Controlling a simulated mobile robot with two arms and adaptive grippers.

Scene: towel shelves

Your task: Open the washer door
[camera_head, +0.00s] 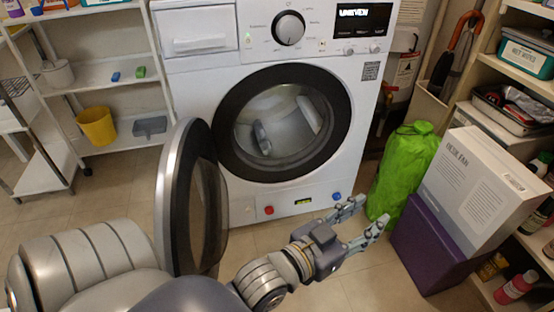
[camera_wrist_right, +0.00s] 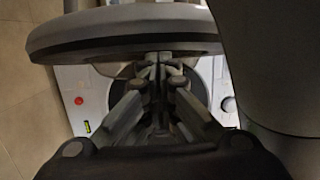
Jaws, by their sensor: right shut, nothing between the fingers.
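The white washer (camera_head: 237,40) stands in the middle of the head view, its drum opening (camera_head: 290,122) uncovered. The round washer door (camera_head: 172,205) is swung wide open to the left, edge-on towards me. My left gripper (camera_head: 375,209) is open and empty, low in front of the washer's right side, to the right of the door. My right gripper (camera_wrist_right: 158,60) is shut and empty in the right wrist view, with the thick door rim (camera_wrist_right: 130,25) just beyond or above its tips. Whether they touch is unclear. I cannot make out the right gripper in the head view.
A green bag (camera_head: 405,165), a purple box (camera_head: 430,245) and a white fan box (camera_head: 470,185) stand right of the washer. Shelves on the left hold a yellow bucket (camera_head: 97,126). Stocked shelves line the right. Tiled floor lies clear before the washer.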

